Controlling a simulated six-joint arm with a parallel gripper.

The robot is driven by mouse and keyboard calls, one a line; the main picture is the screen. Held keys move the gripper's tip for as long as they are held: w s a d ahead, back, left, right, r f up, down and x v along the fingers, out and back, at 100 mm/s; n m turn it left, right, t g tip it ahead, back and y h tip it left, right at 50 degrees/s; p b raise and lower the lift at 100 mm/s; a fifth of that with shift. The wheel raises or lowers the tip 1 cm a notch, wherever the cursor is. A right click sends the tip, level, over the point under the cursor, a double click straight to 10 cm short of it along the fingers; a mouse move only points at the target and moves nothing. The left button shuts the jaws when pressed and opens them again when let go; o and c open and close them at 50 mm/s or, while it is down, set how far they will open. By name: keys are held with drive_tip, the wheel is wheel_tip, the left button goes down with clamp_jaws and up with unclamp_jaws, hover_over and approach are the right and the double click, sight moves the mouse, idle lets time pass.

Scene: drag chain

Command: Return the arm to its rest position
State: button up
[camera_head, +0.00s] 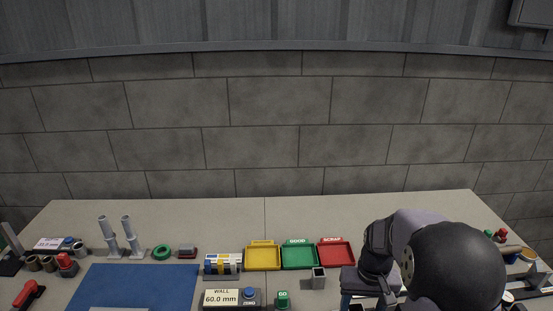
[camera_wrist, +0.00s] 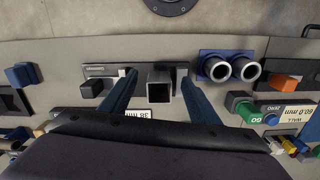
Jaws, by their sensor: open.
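My gripper (camera_wrist: 158,80) shows in the wrist view as two dark blue fingers, spread apart and open. A grey square tube (camera_wrist: 160,90) with an open end appears between the fingers, with a visible gap on each side. I cannot tell how far it is from the fingertips in depth. In the head view my arm (camera_head: 455,265) is at the lower right over the table, and its dark rounded link hides part of the bench. My fingers cannot be made out clearly there.
Yellow (camera_head: 263,257), green (camera_head: 299,256) and red (camera_head: 337,254) trays sit in a row left of my arm. A blue mat (camera_head: 140,285) and two grey upright cylinders (camera_head: 129,238) are at left. In the wrist view a blue block with two round tubes (camera_wrist: 229,68) stands right of my fingers.

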drive_tip(key=s+a+r+n, duration=0.1)
drive_tip(key=s+a, duration=0.7)
drive_tip(key=s, duration=0.5)
drive_tip(key=shift+s+a+r+n, duration=0.15)
drive_tip(key=shift+s+r+n, duration=0.25)
drive_tip(key=shift+f, duration=0.1)
